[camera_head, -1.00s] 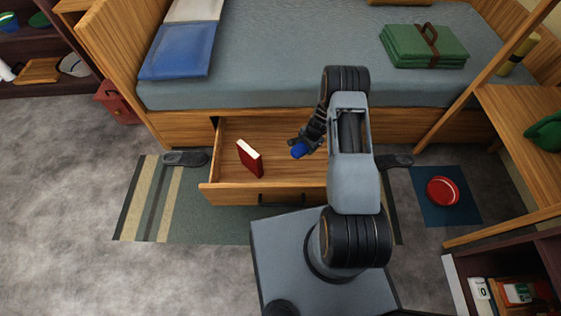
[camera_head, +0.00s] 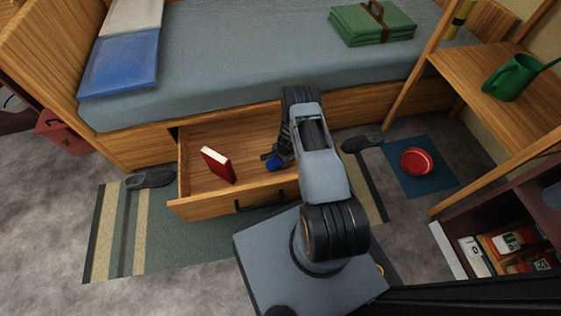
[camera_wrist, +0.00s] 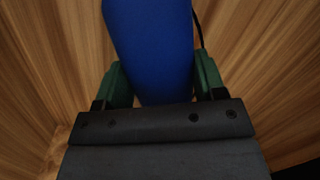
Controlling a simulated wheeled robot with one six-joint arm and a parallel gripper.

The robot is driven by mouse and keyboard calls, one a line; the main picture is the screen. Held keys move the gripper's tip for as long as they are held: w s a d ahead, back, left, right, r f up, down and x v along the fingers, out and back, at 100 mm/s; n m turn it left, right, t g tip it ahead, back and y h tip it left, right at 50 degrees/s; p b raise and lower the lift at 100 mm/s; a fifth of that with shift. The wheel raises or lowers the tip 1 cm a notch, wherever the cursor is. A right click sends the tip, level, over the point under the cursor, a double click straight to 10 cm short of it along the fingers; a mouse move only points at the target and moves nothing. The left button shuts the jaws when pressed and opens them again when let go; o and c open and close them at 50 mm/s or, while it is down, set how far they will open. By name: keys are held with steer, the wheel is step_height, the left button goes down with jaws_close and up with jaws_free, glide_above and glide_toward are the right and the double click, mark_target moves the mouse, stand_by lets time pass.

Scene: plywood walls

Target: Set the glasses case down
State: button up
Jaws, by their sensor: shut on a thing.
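The blue glasses case (camera_wrist: 150,50) is between the green-padded fingers of my gripper (camera_wrist: 158,85) in the wrist view, and the gripper is shut on it. In the head view the case (camera_head: 273,162) shows as a small blue piece under my gripper (camera_head: 278,152), over the right part of the open wooden drawer (camera_head: 205,208). My arm hides part of it. Wood surrounds the case in the wrist view. I cannot tell whether the case touches the drawer floor.
A red book (camera_head: 218,165) stands tilted in the drawer's left part. Slippers (camera_head: 150,178) lie on either side of the drawer. A red bowl (camera_head: 416,161) sits on a blue mat (camera_head: 442,182) at the right. The bed (camera_head: 240,70) is behind.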

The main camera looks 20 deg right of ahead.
steer(key=shift+f, duration=0.5)
steer(key=shift+f, duration=0.15)
steer(key=o, duration=1)
steer(key=shift+c, duration=0.2)
